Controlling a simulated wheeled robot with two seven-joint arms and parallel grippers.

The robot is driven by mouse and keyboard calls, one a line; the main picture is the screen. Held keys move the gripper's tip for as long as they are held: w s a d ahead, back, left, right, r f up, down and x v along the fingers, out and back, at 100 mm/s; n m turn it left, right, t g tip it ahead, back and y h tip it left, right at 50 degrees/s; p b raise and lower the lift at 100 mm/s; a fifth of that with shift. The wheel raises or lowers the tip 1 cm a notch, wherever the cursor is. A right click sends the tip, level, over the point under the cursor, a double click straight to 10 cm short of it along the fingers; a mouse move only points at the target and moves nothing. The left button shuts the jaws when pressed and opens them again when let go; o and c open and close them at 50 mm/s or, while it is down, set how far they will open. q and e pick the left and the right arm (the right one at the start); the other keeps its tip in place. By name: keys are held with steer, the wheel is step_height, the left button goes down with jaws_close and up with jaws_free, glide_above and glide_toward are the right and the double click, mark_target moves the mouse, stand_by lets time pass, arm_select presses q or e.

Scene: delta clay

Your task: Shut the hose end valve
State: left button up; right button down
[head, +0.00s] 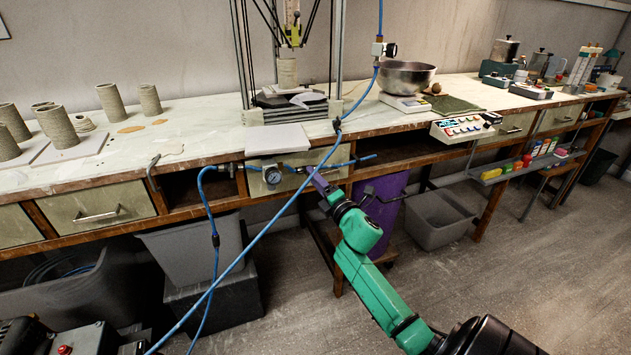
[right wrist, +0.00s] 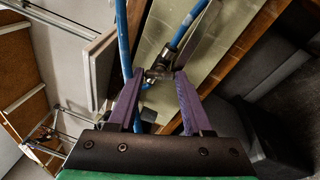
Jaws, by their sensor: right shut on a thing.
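The hose end valve (right wrist: 160,73) is a small metal fitting on a blue hose. In the right wrist view it sits between the tips of my purple fingers. My right gripper (right wrist: 158,80) is shut on it. The blue hose (head: 250,245) runs past the fingers down to the lower left. My left gripper is not in view.
The bench (head: 195,150) carries clay cylinders (head: 58,125) at left and a metal bowl (head: 406,78) on a scale. A purple bin (head: 383,200) and grey bins (head: 437,220) stand below, close to my right arm. Open floor lies at right.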

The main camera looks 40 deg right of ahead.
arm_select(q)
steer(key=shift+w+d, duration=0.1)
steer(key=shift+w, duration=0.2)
arm_select(e)
steer(key=shift+f+m, duration=0.15)
steer(key=shift+m, duration=1)
steer(key=shift+f+m, duration=0.1)
steer(key=shift+m, duration=1.05)
steer(key=shift+c, duration=1.6)
jaws_free()
